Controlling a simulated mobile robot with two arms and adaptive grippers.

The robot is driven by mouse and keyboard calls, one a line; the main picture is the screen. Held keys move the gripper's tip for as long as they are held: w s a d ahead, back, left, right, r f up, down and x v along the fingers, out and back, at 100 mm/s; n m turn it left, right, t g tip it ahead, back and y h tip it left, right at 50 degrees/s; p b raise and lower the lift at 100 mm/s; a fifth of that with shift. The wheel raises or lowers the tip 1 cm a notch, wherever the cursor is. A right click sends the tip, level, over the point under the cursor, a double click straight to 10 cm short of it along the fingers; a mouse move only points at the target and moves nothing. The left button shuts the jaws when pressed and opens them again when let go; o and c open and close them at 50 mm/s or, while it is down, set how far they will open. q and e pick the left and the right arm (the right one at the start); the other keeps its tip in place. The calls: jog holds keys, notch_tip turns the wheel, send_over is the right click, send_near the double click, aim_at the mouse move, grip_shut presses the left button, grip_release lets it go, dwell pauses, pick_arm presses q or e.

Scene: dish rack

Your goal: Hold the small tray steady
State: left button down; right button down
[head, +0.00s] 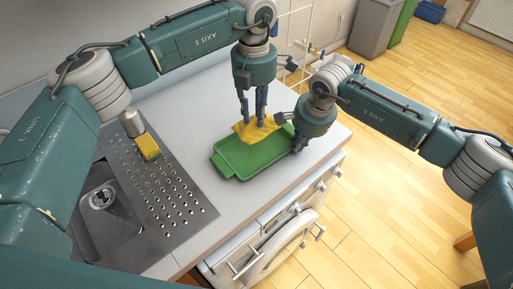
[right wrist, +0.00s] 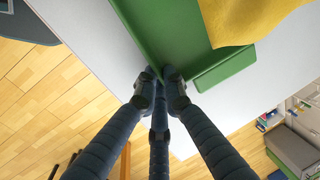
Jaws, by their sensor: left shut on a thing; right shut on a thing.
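The small green tray (head: 240,158) lies on the light grey countertop, its right end by my right gripper (head: 297,148). In the right wrist view the fingers of my right gripper (right wrist: 160,80) are shut on the edge of the tray (right wrist: 165,32). A yellow cloth (head: 241,130) lies over the far part of the tray; it also shows in the right wrist view (right wrist: 240,18). My left gripper (head: 254,122) points straight down with its fingers shut on the cloth. The fingertips are partly hidden in the cloth.
A metal sink with a perforated drainboard (head: 165,190) lies left of the tray, with a yellow sponge-like block (head: 147,147) near its far edge. A white wire rack (head: 292,30) stands behind my left gripper. The counter's front edge is close to the tray.

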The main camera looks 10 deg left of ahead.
jog(key=c, duration=1.8)
grip_release()
notch_tip(320, 180, up, 12)
jog(key=s+d, duration=0.1)
jog(key=shift+s+d+f, duration=0.15)
jog(key=shift+s+d, duration=0.15)
